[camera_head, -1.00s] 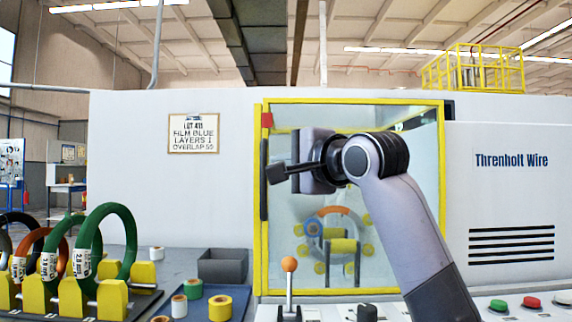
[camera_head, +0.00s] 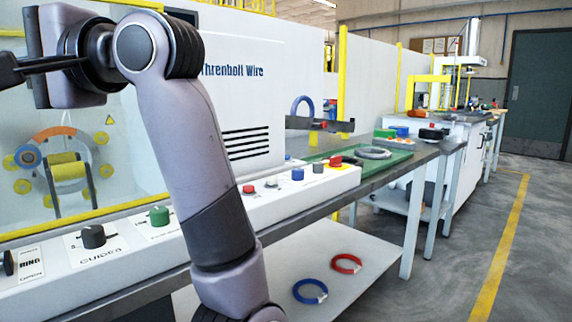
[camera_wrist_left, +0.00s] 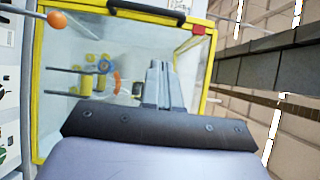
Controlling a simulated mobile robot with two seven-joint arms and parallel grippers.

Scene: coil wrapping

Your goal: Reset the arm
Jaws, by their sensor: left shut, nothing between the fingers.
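My left arm rises from the bottom of the head view, in front of the wrapping machine. Its gripper (camera_head: 12,68) points left at the left edge, with the dark fingers cut by the picture's edge. In the left wrist view the gripper (camera_wrist_left: 157,78) is shut and empty, in front of the yellow-framed window (camera_wrist_left: 192,45). The gap between gripper and window cannot be judged. My right gripper is not in view.
A control panel (camera_head: 125,268) with knobs and buttons runs below the window. An orange-tipped lever (camera_wrist_left: 57,19) shows in the left wrist view. A red ring (camera_head: 347,264) and blue ring (camera_head: 310,291) lie on the lower shelf. The floor (camera_head: 430,270) at right is clear.

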